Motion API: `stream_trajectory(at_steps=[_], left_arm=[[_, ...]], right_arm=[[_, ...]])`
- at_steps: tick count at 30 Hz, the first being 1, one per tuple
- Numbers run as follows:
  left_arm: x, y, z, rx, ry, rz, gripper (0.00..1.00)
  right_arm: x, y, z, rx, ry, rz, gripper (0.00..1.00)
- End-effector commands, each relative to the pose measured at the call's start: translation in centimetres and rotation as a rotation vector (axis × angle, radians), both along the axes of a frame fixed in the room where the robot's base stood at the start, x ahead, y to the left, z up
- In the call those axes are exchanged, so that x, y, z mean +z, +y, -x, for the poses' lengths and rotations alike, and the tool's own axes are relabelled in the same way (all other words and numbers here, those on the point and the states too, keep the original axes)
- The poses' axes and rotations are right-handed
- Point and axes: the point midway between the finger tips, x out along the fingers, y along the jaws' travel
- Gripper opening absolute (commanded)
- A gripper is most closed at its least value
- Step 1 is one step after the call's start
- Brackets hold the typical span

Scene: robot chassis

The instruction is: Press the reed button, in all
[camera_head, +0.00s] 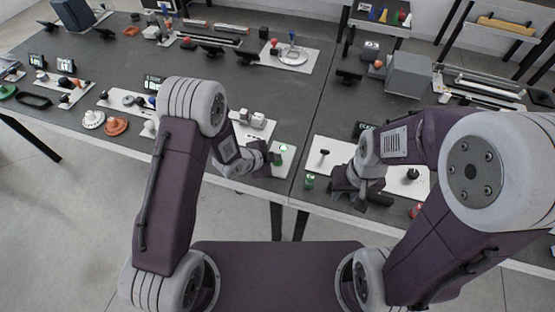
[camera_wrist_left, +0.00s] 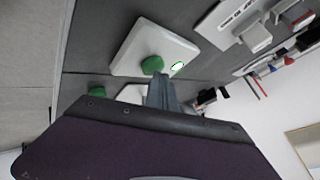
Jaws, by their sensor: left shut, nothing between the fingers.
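A white plate (camera_head: 291,153) near the table's front edge carries a green button and a bright green-ringed light (camera_head: 284,148). In the left wrist view the plate (camera_wrist_left: 138,46), the round green button (camera_wrist_left: 151,64) and the light (camera_wrist_left: 177,68) show clearly. My left gripper (camera_head: 274,158) is shut and empty, with its fingertips (camera_wrist_left: 160,78) right at the button's edge, partly covering it. I cannot tell whether they touch it. My right gripper (camera_head: 345,192) hangs at the front edge of the right-hand table, its fingers partly hidden by the arm.
A small green part (camera_head: 309,181) stands at the right table's front edge. A white plate with a black knob (camera_head: 324,153) lies to the right. White blocks (camera_head: 252,119) lie behind my left gripper. Round white and orange pieces (camera_head: 116,126) lie further left. Open table surface (camera_head: 290,100) lies behind.

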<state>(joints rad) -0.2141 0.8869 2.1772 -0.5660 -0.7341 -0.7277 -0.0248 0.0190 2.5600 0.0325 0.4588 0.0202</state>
Motion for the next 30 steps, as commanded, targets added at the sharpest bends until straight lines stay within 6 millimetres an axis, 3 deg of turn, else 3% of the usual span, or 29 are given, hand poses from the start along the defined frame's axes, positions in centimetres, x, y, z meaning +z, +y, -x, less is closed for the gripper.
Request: stream_trajectory(at_steps=[9,20,30], left_arm=[[1.8,0.0,0.0,0.001,0.0,0.001,0.0],[2.0,0.0,0.0,0.0,0.0,0.0,0.0],[5.2,0.0,0.0,0.0,0.001,-0.001,0.0]], right_arm=[[1.5,0.0,0.0,0.0,0.0,0.0,0.36],[1.5,0.0,0.0,0.0,0.0,0.0,0.36],[4.2,0.0,0.0,0.0,0.0,0.0,0.36]])
